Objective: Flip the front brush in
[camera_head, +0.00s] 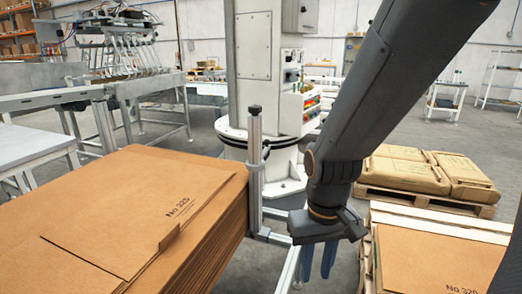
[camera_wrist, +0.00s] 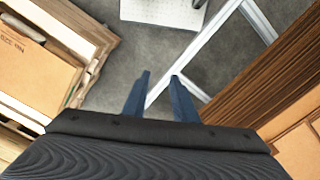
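An upright metal post (camera_head: 255,160) with a black cap stands at the right corner of a cardboard stack in the head view. A small dark fitting (camera_head: 266,150) sits on its right side; I cannot tell whether this is the front brush. No bristles can be made out. My gripper (camera_head: 318,268) points down, to the right of the post and apart from it. Its two blue fingers also show in the wrist view (camera_wrist: 160,77), apart with nothing held between them. A pale metal frame rail (camera_wrist: 205,40) lies below and beyond them.
The tall cardboard stack (camera_head: 110,205) fills the left. Another cardboard sheet pile (camera_head: 440,262) is on the right, close to my arm. A pallet of packed sheets (camera_head: 425,198) stands behind it. The white machine column (camera_head: 253,70) is at the back. Grey floor shows between the stacks.

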